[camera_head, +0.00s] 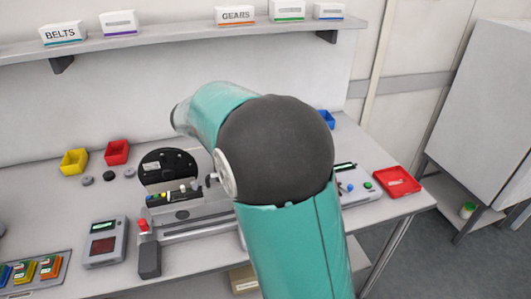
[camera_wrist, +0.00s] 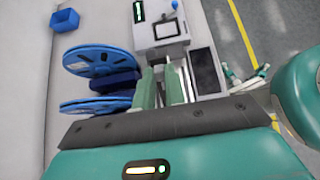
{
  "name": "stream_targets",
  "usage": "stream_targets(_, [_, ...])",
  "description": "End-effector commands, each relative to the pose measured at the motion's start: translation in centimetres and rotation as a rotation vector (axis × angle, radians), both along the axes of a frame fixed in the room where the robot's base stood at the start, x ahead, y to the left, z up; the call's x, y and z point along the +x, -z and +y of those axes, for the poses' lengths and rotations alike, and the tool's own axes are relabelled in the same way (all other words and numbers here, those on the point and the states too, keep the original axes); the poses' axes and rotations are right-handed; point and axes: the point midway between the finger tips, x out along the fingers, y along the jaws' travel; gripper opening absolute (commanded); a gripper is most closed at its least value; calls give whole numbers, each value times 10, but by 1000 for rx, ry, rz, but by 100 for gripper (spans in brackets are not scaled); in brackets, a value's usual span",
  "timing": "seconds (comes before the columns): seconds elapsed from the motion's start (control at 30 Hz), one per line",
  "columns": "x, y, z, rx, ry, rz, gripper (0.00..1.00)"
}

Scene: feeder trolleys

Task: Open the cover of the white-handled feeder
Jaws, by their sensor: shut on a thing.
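In the wrist view my gripper (camera_wrist: 162,80) points at a pale feeder unit (camera_wrist: 160,35) with a small screen and a blue-knobbed lever. Its two pale green fingers are close together, shut on a narrow pale part between them. I cannot clearly tell whether this part is the white handle, as the fingers hide most of it. Two blue reels (camera_wrist: 100,60) are just left of the fingers. In the head view my arm covers the middle of the bench and hides my gripper. A feeder (camera_head: 190,208) with a black reel and several coloured knobs shows left of the arm.
Another unit with a blue knob (camera_head: 345,187) and a red tray (camera_head: 398,181) are right of my arm. Yellow (camera_head: 74,161) and red (camera_head: 117,152) bins, a grey handheld device (camera_head: 104,243) and a tray of coloured cartridges (camera_head: 35,272) are left. A labelled-box shelf (camera_head: 180,42) hangs above.

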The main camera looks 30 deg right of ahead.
Motion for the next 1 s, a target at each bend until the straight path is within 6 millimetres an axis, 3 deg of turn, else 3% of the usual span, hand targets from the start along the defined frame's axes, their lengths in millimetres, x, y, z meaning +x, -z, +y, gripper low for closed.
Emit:
stream_targets(0.5, [5, 1, 31, -389, -1, 102, 0])
stream_targets(1.0, [6, 3, 35, -483, 2, 127, 0])
